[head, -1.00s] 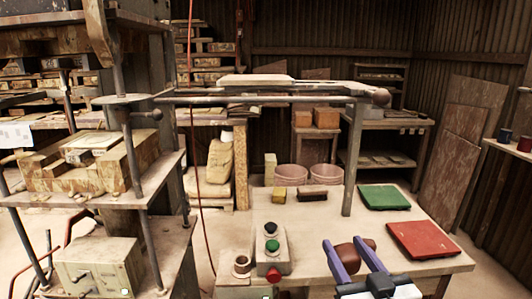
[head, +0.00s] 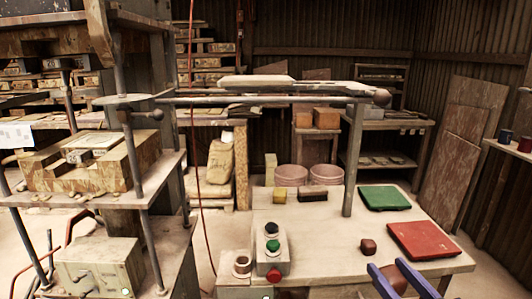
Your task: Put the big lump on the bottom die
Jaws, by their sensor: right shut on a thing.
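My right gripper (head: 397,272) is at the bottom right, with its two purple fingers around a dark brown lump (head: 396,279), the big lump. The lump is held between the fingers at the near edge of the table and is partly hidden by them. A smaller brown lump (head: 368,246) sits alone on the table, behind and left of the gripper. The bottom die (head: 92,142) appears as a pale block in the press at the left, on a worn brown bed. Its top looks bare. My left gripper is not in view.
A red board (head: 424,240) and a green board (head: 384,197) lie on the table (head: 320,235). A button box (head: 271,250) and a small ring-shaped pot (head: 242,265) stand at its left edge. Press rods (head: 132,155) and a long horizontal bar (head: 265,99) are obstacles.

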